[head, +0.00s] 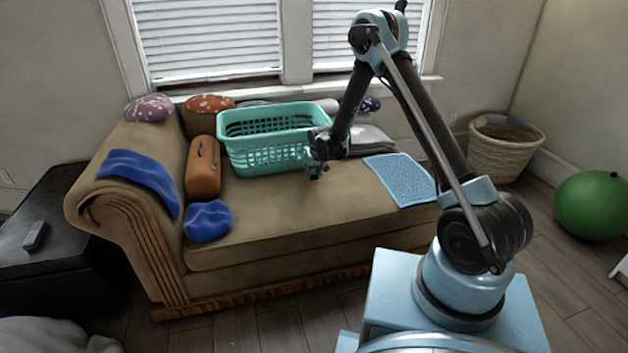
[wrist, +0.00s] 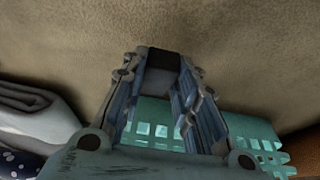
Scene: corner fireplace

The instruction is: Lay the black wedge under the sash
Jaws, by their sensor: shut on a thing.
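My gripper (head: 316,168) hangs low over the sofa seat, just in front of the right end of the teal basket. In the wrist view my gripper (wrist: 162,72) is shut on a small black wedge (wrist: 163,61), held between the fingertips with a greyer face showing below its dark top. I cannot tell whether the wedge touches the seat. In the head view it is too small to tell from the fingers. The window sash (head: 217,77) is behind the sofa, its lower frame partly visible beneath white blinds.
The tan sofa (head: 290,215) holds the teal basket (head: 270,155), an orange case (head: 202,168), a blue cushion (head: 208,221) and a light blue mat (head: 400,179). A wicker basket (head: 500,152) and green ball (head: 592,205) stand right. The front seat middle is clear.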

